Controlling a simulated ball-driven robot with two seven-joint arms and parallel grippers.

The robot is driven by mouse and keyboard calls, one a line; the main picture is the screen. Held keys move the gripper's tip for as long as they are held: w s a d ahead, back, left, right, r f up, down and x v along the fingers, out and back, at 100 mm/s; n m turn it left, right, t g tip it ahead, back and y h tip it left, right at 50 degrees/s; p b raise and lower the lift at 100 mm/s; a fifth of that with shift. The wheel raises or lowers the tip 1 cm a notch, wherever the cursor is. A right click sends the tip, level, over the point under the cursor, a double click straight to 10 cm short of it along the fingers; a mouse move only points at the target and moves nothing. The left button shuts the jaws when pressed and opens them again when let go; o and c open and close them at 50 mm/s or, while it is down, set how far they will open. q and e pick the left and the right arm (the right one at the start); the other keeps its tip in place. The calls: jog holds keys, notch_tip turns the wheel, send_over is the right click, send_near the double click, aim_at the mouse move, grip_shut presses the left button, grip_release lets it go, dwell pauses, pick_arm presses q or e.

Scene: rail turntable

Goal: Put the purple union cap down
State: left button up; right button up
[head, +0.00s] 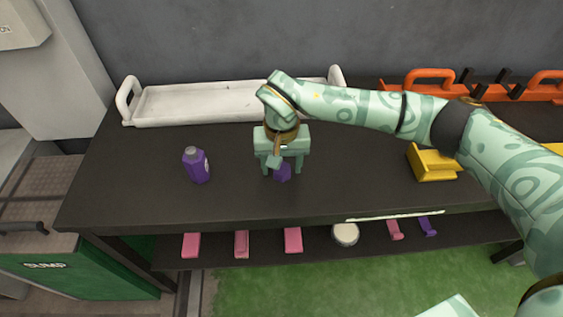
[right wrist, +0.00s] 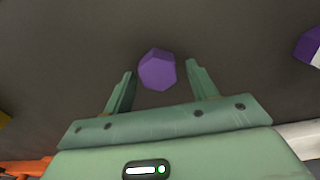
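The purple union cap (head: 283,174) is a small hexagonal piece at the middle of the dark table, below my right gripper (head: 282,168). In the right wrist view the cap (right wrist: 157,69) lies between the two spread fingers of the right gripper (right wrist: 161,80), with a gap on each side. The cap appears to rest on the tabletop, and the fingers do not visibly touch it. My left gripper is not in view.
A white tray (head: 190,104) lies behind, an orange rack (head: 430,77) at back right, and a yellow block (head: 432,163) at right. The shelf below holds pink pieces (head: 241,244). Bare tabletop (head: 345,180) lies right of the cap.

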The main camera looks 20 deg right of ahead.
pick_arm(q)
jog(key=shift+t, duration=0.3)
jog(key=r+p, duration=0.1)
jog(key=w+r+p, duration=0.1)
jog(key=p, duration=0.1)
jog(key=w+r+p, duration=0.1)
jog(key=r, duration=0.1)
pick_arm(e)
notch_tip(320, 180, up, 12)
jog(key=shift+r, duration=0.15)
